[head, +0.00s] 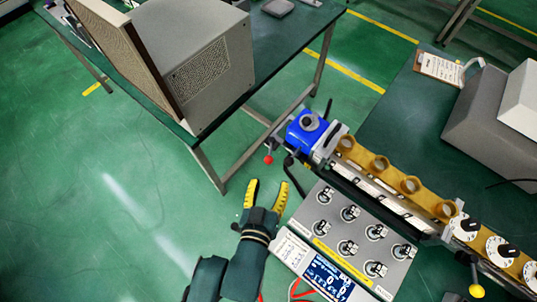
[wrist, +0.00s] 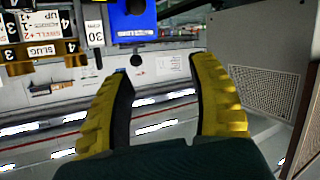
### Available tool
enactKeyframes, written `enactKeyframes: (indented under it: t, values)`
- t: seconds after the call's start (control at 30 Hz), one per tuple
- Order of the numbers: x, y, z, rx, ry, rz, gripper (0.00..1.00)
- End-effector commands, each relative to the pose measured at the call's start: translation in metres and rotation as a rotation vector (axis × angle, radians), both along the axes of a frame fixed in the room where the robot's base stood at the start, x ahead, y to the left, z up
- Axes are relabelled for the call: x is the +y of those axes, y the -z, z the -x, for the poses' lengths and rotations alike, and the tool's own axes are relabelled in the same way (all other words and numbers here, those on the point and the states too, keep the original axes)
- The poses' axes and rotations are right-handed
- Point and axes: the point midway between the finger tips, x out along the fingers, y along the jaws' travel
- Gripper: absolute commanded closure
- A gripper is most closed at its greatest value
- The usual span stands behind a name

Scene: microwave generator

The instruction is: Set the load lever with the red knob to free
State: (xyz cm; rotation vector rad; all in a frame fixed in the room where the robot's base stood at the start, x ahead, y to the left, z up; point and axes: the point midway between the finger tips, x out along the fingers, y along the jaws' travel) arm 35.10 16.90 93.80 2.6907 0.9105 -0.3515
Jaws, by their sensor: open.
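The red knob (head: 268,159) sits on the end of a short lever at the left end of the waveguide bench, beside a blue block (head: 306,131). The blue block also shows at the top of the wrist view (wrist: 132,18). My gripper (head: 267,187) has yellow ribbed fingers, spread apart and empty. In the head view it is just below the red knob and apart from it. The wrist view shows the open fingers (wrist: 160,68) with nothing between them. I cannot make out the red knob in the wrist view.
A grey panel with several toggle switches (head: 350,232) and a blue display (head: 328,279) lie right of my gripper. A lever with a yellow knob (head: 476,291) is at lower right. A grey speaker-like box (head: 200,70) stands on the table at upper left. Green floor lies left.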

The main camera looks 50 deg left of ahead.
Motion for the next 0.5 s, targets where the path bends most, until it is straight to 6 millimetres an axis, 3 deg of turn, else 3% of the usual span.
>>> enactKeyframes:
  t: [0.03,0.1,0.27,0.5]
  values:
    - [0.003,0.041,0.014,0.019,-0.030,0.022,0.40]
    - [0.004,0.060,0.026,0.034,-0.054,0.040,0.40]
    - [0.009,0.071,0.028,0.042,-0.069,0.051,0.40]
    - [0.038,0.090,-0.009,0.041,-0.068,0.050,0.40]
